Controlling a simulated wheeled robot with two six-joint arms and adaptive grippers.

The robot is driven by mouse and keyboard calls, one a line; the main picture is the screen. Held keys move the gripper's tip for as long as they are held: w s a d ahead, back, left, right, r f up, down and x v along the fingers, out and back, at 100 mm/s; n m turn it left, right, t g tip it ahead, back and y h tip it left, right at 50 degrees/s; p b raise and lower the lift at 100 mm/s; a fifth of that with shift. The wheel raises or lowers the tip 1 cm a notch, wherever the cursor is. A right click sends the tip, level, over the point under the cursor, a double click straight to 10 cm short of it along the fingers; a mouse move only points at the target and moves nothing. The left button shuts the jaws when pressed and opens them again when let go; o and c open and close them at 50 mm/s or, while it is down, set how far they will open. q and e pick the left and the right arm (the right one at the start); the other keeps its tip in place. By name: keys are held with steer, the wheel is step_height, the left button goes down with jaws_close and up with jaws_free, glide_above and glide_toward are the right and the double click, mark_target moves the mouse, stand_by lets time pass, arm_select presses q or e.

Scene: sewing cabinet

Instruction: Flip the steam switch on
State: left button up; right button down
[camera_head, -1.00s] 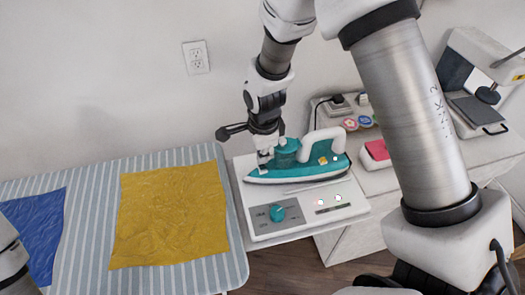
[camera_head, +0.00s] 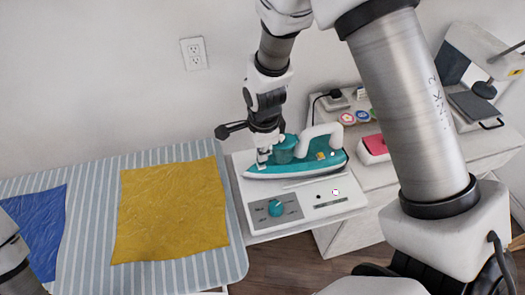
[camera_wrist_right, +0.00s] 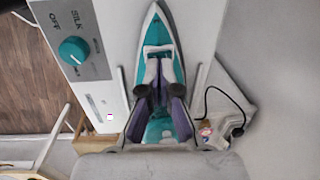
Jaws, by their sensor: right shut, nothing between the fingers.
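The white ironing station (camera_head: 240,195) carries a teal and white iron (camera_head: 320,160). Its front panel has a teal dial (camera_head: 275,208) with OFF and SILK marks, two small round lights and a narrow dark slot-like strip (camera_head: 331,203), possibly the steam switch. The left light is dark; the right one (camera_head: 336,192) glows pinkish. My right gripper (camera_head: 263,158) points down at the iron's left end, shut and empty. I cannot tell if it touches. In the right wrist view the gripper (camera_wrist_right: 159,90) overlaps the iron (camera_wrist_right: 160,30); the dial (camera_wrist_right: 74,50) is at upper left.
A striped ironing board (camera_head: 90,200) with a yellow cloth (camera_head: 170,210) and a blue cloth (camera_head: 35,225) lies left of the station. A black-plugged cord, round badges and a pink item (camera_head: 374,146) are on the cabinet to the right. My right arm hides part of it.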

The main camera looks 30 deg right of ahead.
steer(key=r+p, duration=0.2)
steer(key=r, duration=0.1)
steer(key=r+p, duration=0.1)
steer(key=shift+w+r+p, duration=0.25)
steer(key=shift+r+p, duration=0.15)
steer(key=shift+w+d+r+b, duration=0.1)
steer(key=shift+w+r+b, duration=0.2)
steer(key=shift+b, duration=0.85)
arm_select(q)
steer(key=shift+w+d+r+b, duration=0.1)
steer(key=shift+r+b, duration=0.15)
steer(key=shift+r, duration=0.15)
steer(key=shift+w+d+r+b, duration=0.1)
steer(key=shift+r+b, duration=0.15)
steer(key=shift+r, duration=0.15)
arm_select(e)
step_height(320, 180, up, 8)
steer(key=shift+w+f, duration=0.15)
steer(key=shift+w, duration=0.2)
